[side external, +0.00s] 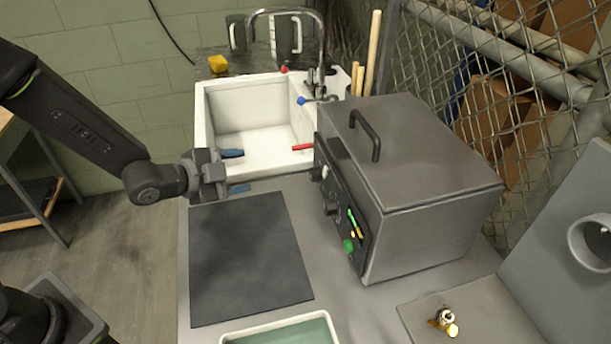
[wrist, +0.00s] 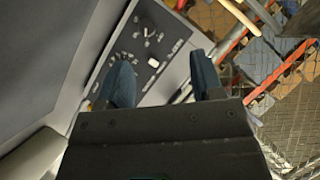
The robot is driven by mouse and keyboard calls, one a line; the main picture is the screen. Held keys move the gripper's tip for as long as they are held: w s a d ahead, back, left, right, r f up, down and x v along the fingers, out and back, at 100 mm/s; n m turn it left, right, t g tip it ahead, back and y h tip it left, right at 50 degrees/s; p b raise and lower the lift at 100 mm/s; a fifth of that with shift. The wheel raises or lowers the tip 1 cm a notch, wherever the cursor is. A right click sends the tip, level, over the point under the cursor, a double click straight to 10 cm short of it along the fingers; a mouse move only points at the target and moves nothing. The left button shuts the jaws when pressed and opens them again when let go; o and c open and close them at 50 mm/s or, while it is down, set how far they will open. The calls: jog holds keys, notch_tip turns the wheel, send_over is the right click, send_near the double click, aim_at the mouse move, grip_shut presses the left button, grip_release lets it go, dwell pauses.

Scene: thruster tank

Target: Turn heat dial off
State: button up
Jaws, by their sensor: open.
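The grey box with a top handle stands on the bench (side external: 420,150). Its dark front panel (side external: 345,222) carries the dials: a pale knob (side external: 325,171) near the top and a dark knob (side external: 331,208) below it. I cannot tell which one is the heat dial, nor read its setting. My gripper (side external: 237,171) is open and empty, left of the panel and apart from it, its blue fingertips pointing towards the box. In the wrist view the panel (wrist: 150,50) shows tilted beyond my two blue fingers (wrist: 162,82), with small pale marks and a white square.
A white sink (side external: 228,170) with a tap (side external: 318,40) lies behind the gripper. A black mat (side external: 245,260) and a green-filled tray (side external: 285,333) are in front. A green button (side external: 348,245) sits low on the panel. A wire mesh fence (side external: 480,70) stands behind the box.

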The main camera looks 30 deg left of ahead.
aim_at(310, 175)
jog(key=w+d+f+h, duration=0.1)
jog(key=w+d+f, duration=0.1)
jog(key=w+d, duration=0.1)
jog(key=w+d+f+m, duration=0.1)
jog(key=w+d+f, duration=0.1)
jog(key=w+d, duration=0.1)
jog(key=w+d+f+m+h, duration=0.1)
jog(key=w+d+f, duration=0.1)
jog(key=w, duration=0.3)
jog(key=shift+w+d+f+t+h, duration=0.15)
jog(key=shift+d+t+h, duration=0.15)
jog(key=shift+d, duration=0.2)
jog(key=shift+c, duration=0.3)
jog(key=c, duration=0.9)
jog(key=shift+o, duration=0.2)
jog(key=shift+n+g+h, duration=0.5)
jog(key=shift+n+g, duration=0.4)
jog(key=shift+n, duration=0.5)
